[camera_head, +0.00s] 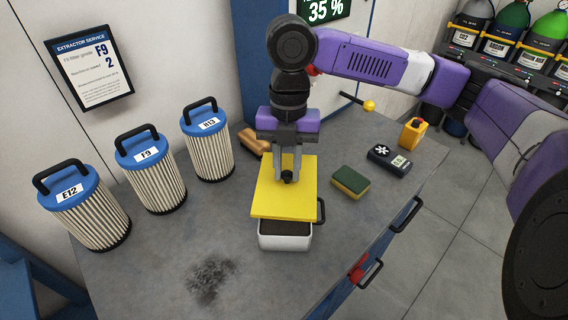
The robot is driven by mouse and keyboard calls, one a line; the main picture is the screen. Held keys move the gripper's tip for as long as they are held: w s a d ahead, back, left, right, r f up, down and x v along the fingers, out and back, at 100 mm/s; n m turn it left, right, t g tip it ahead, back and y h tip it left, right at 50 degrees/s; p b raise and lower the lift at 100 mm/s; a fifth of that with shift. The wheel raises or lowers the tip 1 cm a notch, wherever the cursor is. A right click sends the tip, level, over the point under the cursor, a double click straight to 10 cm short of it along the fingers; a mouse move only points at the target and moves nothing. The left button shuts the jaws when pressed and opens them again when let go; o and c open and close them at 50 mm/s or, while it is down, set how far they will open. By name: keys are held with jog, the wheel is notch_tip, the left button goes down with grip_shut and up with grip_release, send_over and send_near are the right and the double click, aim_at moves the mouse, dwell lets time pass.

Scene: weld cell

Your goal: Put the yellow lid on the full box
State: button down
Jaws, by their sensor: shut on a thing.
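The yellow lid (270,201) is a flat square plate with a small dark knob in its middle. My gripper (287,176) is shut on the lid's knob, and the lid looks slightly tilted. A white box (285,242) with dark contents showing at its front stands on the bench under the lid. The lid covers the rear of the box from this view and reaches past it to the back and left. I cannot tell whether the lid touches the box's rim. A dark handle (321,211) shows at the box's right.
Several blue-topped filter cartridges (151,172) stand at the left. A brown block (252,143) lies behind the lid. A green-yellow sponge (350,182), a dark meter (389,160) and a yellow button box (412,134) are at the right. The bench's front left is clear, with a dark smudge (210,281).

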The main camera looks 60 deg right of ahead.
aim_at(286, 189)
jog(key=shift+w+a+n, duration=0.1)
jog(key=shift+a+n, duration=0.05)
jog(key=shift+n, duration=0.15)
notch_tip(286, 189, down, 4)
jog(key=b, duration=0.3)
jog(key=shift+f+b, duration=0.1)
jog(key=shift+b, duration=0.3)
jog(key=shift+f+b, duration=0.65)
jog(key=shift+f, duration=0.45)
jog(key=shift+f, duration=0.1)
dwell(1.7)
jog(key=c, duration=0.7)
grip_release()
jog(key=shift+p, duration=0.3)
jog(key=shift+r+p, duration=2.8)
jog(key=shift+r, duration=0.7)
